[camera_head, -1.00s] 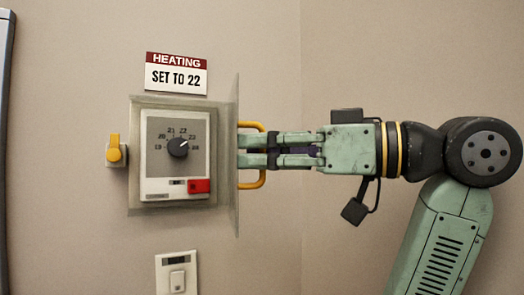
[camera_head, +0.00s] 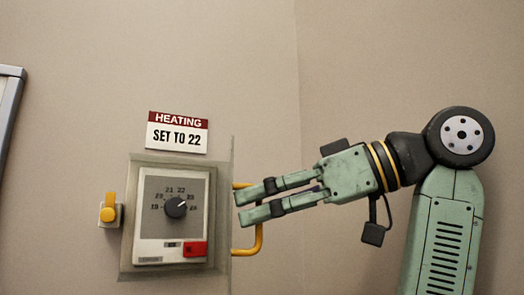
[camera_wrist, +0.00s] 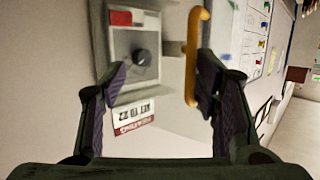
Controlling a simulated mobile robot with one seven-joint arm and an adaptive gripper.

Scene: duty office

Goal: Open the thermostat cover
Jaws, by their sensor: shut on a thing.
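The thermostat (camera_head: 163,245) is on the wall, with a dark dial (camera_head: 176,207) and a red patch (camera_head: 195,249). Its see-through cover (camera_head: 223,170) shows as a pale upright strip at the right side, standing off the wall. A yellow handle (camera_head: 259,238) is on that strip's right. My gripper (camera_head: 240,204) reaches it from the right, tilted, and is shut on the handle. In the wrist view the picture is upside down; the handle (camera_wrist: 192,55) lies by the right finger, and the fingers look apart. The exact contact is unclear.
A "HEATING SET TO 22" sign (camera_head: 178,132) is above the thermostat. A yellow switch (camera_head: 109,211) is on the wall to its left. A grey frame edge (camera_head: 10,105) is at far left. The wrist view shows a board with papers (camera_wrist: 255,45).

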